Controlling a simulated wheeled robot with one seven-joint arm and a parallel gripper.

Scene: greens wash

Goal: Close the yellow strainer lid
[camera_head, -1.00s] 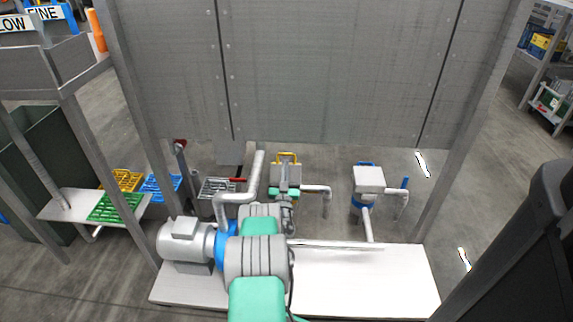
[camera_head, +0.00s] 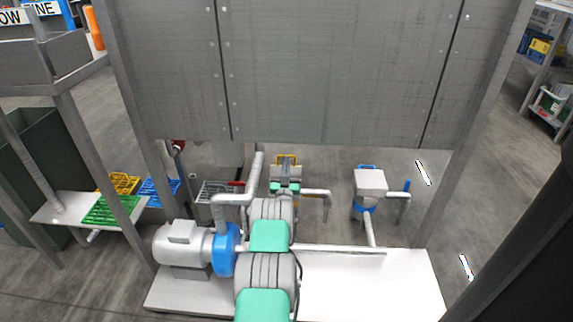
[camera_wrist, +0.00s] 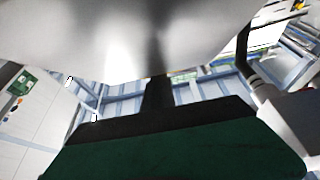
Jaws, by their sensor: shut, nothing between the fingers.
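The yellow strainer shows in the head view by its yellow handle (camera_head: 286,156), just beyond the end of my arm. Its lid and body are mostly hidden behind my wrist, so I cannot tell how far the lid stands open. My gripper (camera_head: 286,184) is shut and empty, low in front of this strainer. Its fingertips are not clear in the head view, and I cannot tell whether they touch the lid. In the wrist view a dark green and black part fills the bottom, under a large blurred pale curved surface.
A blue strainer (camera_head: 369,184) with a pale box-like top stands to the right. A grey pump (camera_head: 185,243) with a blue ring and bent pipe is at left. Yellow, blue and green grates (camera_head: 110,210) lie farther left. A large grey panel (camera_head: 330,70) hangs above, between posts.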

